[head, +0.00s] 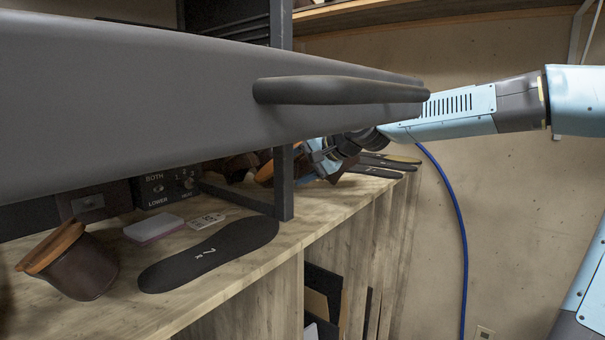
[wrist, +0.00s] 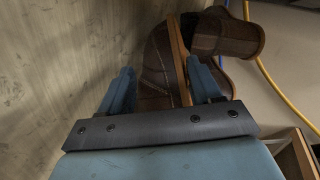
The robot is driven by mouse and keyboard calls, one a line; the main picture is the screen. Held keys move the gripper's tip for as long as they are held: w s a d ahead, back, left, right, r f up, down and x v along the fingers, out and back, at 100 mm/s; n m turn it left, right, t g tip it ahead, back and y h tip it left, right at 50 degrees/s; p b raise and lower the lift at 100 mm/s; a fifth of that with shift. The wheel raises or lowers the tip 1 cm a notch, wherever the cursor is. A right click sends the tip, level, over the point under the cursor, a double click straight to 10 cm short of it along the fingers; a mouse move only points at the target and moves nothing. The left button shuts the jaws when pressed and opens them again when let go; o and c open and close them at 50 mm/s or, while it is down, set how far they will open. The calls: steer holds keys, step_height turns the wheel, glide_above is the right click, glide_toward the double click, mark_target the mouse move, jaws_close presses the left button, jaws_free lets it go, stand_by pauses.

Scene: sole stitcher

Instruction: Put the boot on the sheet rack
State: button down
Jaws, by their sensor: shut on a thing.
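The brown boot (wrist: 155,62), with pale stitching and a tan sole edge, lies between the two fingers of my gripper (wrist: 163,82) in the wrist view. My gripper is shut on it. In the head view my gripper (head: 312,160) is small, at the far end of the bench behind a dark post. Brown leather with an orange edge (head: 264,172) shows beside it there, partly hidden. A brown cuff (wrist: 228,36) shows right of the sole edge; I cannot tell whether it belongs to the same boot. Dark sheets (head: 323,293) stand in an opening under the bench, perhaps the sheet rack.
A large grey machine arm (head: 150,100) covers the upper left of the head view. A dark insole (head: 210,254), a lidded brown pot (head: 75,265) and a pale block (head: 154,228) lie on the wooden bench. More dark soles (head: 385,163) lie at its far end. A blue cable (head: 459,230) hangs at right.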

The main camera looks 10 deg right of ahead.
steer(key=shift+f, duration=0.7)
steer(key=shift+c, duration=0.8)
jaws_free()
steer(key=shift+r, duration=0.1)
steer(key=v, duration=1.2)
steer(key=s+d+f+n+h, duration=0.1)
steer(key=s+d+h, duration=0.1)
steer(key=s, duration=0.5)
steer(key=s+d+f+n+h, duration=0.1)
steer(key=s+d+n, duration=0.15)
steer(key=s, duration=0.45)
steer(key=s+d+f+n+g+h, duration=0.1)
steer(key=s+d+f+h, duration=0.2)
steer(key=s+f+h, duration=0.3)
steer(key=s+f, duration=0.4)
steer(key=shift+s+f+g, duration=0.15)
steer(key=shift+f+g, duration=0.1)
steer(key=shift+g, duration=0.05)
